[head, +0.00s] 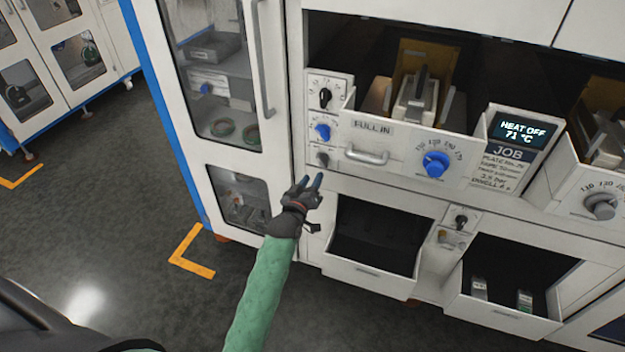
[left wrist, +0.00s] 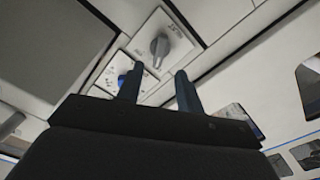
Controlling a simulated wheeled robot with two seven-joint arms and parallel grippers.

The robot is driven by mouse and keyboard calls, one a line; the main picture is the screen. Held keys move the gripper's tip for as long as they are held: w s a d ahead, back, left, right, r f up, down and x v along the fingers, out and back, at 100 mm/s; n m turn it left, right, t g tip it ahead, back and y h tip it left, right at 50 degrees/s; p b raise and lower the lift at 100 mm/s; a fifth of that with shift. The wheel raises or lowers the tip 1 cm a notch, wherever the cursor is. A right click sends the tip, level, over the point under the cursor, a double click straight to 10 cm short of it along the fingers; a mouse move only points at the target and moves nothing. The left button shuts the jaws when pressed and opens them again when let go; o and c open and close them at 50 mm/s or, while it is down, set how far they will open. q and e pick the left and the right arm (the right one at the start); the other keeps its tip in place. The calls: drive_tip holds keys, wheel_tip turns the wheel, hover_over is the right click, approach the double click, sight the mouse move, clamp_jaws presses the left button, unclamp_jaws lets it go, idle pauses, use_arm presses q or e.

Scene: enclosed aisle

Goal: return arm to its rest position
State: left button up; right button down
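My left arm (head: 262,290), in a green sleeve, reaches up from the bottom of the head view. My left gripper (head: 310,183) is at its end, in front of the white cabinet, just below the small panel of knobs. In the left wrist view its two dark fingers (left wrist: 158,92) stand apart with nothing between them. Beyond them a grey knob (left wrist: 160,48) shows on a pale panel. My right gripper does not show in either view.
A display (head: 524,130) reads "HEAT OFF 71 °C". Open bins (head: 368,268) sit below. A glass-door cabinet (head: 178,100) stands left. Dark floor (head: 90,225) lies open at left.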

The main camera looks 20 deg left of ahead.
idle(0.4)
use_arm(q)
wheel_tip(320, 180, down, 17)
drive_tip(key=s+d+m+g, duration=0.2)
drive_tip(key=d+m+g, duration=0.15)
drive_tip(key=g, duration=0.25)
drive_tip(key=s+d+f+m+g, duration=0.1)
drive_tip(key=s+f+g, duration=0.1)
drive_tip(key=s+f, duration=0.5)
drive_tip(key=s+f+m+g, duration=0.2)
drive_tip(key=s+f, duration=0.1)
drive_tip(key=f, duration=0.7)
drive_tip(key=s+f+g, duration=0.2)
drive_tip(key=s+f, duration=0.4)
drive_tip(key=s, duration=0.5)
drive_tip(key=s+f+m+g, duration=0.1)
drive_tip(key=s+f+g, duration=0.1)
drive_tip(key=s+f, duration=0.5)
drive_tip(key=s+f+g, duration=0.2)
drive_tip(key=s+f, duration=0.5)
drive_tip(key=s, duration=0.8)
drive_tip(key=shift+f, duration=0.15)
